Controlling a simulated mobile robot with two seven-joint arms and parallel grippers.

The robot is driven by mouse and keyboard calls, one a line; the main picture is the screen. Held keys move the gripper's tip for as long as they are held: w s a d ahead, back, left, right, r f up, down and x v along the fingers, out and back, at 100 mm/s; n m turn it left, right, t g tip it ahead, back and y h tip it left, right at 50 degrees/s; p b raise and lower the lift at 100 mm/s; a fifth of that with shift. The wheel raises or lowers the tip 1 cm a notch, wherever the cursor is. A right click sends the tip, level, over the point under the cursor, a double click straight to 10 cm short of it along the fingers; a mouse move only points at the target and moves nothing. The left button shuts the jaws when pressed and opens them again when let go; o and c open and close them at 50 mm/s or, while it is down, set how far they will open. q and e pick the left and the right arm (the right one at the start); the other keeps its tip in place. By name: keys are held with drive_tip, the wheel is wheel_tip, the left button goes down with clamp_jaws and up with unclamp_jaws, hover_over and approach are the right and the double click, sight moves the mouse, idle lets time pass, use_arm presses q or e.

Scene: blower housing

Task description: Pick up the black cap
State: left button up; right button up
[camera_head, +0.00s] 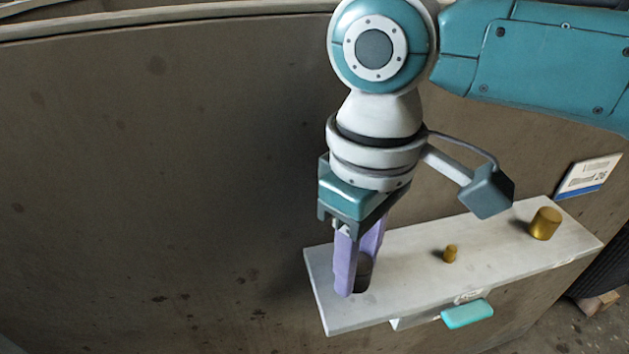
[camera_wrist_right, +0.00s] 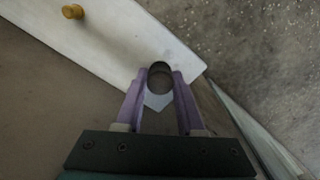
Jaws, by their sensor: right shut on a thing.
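The black cap (camera_head: 363,273) is a dark short cylinder at the left end of the white shelf (camera_head: 420,262). My right gripper (camera_head: 355,280) comes down from above with its purple fingers around the cap, shut on it. In the right wrist view the cap (camera_wrist_right: 159,77) shows as a dark round shape between the fingertips (camera_wrist_right: 160,84). The fingers hide part of the cap in the head view. I cannot tell whether its base touches the shelf. My left gripper is not in view.
A small brass cylinder (camera_head: 450,254) stands mid-shelf and a larger brass cylinder (camera_head: 545,223) stands at its right end. A teal handle (camera_head: 467,314) sticks out below the shelf's front edge. A large brown wall (camera_head: 160,180) rises behind. A label (camera_head: 588,176) is at the right.

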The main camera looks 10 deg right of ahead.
clamp_jaws()
wheel_tip(320, 180, up, 20)
drive_tip(key=p, duration=0.6)
